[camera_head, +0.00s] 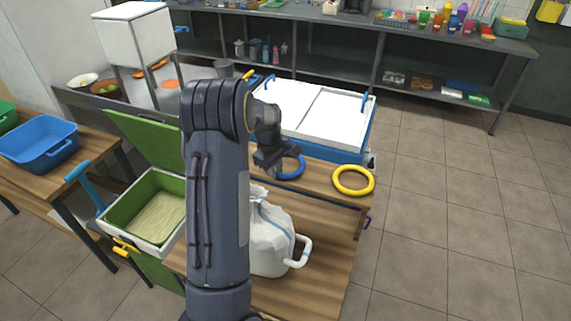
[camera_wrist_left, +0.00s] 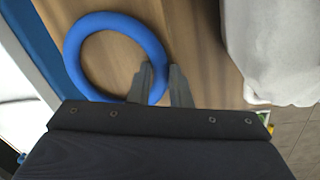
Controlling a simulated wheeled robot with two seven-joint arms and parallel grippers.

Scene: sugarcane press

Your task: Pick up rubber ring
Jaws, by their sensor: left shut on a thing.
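A blue rubber ring (camera_head: 292,167) is at my left gripper (camera_head: 277,171), over the wooden table beside the blue-and-white chest. In the left wrist view the blue ring (camera_wrist_left: 78,47) is a full hoop, and my left gripper (camera_wrist_left: 162,88) is shut on its near right side, one finger inside the hoop and one outside. A yellow ring (camera_head: 353,181) lies flat on the table to the right, apart from the gripper. I cannot tell whether the blue ring touches the table. My right gripper is in neither view.
A white sack-like container (camera_head: 270,240) with a handle stands close to the gripper on the table. The blue chest with white lids (camera_head: 315,108) stands behind. A green-lined box (camera_head: 150,205) is open at left, and a blue tub (camera_head: 40,142) sits beyond it. Floor at right is clear.

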